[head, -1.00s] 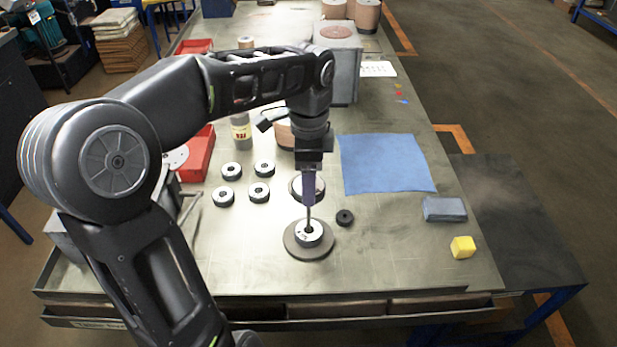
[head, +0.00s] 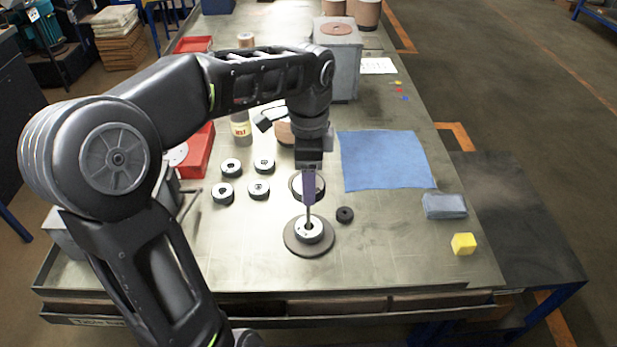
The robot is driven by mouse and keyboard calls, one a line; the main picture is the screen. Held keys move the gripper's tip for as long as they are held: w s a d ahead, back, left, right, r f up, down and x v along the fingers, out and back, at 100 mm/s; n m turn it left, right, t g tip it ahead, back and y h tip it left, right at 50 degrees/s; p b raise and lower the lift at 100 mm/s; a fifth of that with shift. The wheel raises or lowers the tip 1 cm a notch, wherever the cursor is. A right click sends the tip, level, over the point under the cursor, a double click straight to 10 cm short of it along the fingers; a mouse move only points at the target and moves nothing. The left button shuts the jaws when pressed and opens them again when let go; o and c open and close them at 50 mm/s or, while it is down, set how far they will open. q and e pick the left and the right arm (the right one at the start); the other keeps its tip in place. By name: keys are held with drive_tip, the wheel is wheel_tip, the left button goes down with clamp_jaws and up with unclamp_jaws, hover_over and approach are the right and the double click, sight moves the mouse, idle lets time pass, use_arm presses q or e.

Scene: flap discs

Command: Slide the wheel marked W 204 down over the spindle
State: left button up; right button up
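A wheel with a pale top and dark hole (head: 308,229) lies at the middle of a round grey-brown base (head: 297,246) near the table's front. A thin upright spindle (head: 308,213) appears to rise from the wheel's centre. My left gripper (head: 309,203) points straight down just above this wheel, in line with the spindle. Its fingers show edge-on, so I cannot tell whether they are open or shut. Several similar wheels (head: 259,189) lie flat to the left. The markings are too small to read, so I cannot tell which is W 204. My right gripper is out of view.
A dark-rimmed disc (head: 296,187) lies behind my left gripper, partly hidden. A small black ring (head: 345,215) sits right of the base. A blue cloth (head: 387,160), grey block (head: 445,206) and yellow cube (head: 463,244) lie further right. A red bin (head: 200,152) stands left.

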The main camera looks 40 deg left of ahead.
sight(308, 211)
use_arm(q)
drive_tip(key=shift+f+b, duration=3.6)
drive_tip(key=shift+f, duration=1.6)
drive_tip(key=o, duration=1.7)
drive_tip(key=shift+r, duration=0.1)
drive_tip(key=shift+c, duration=0.2)
drive_tip(key=shift+r, duration=3.9)
wheel_tip(308, 211, up, 5)
drive_tip(key=p, duration=0.5)
drive_tip(key=shift+r, duration=0.15)
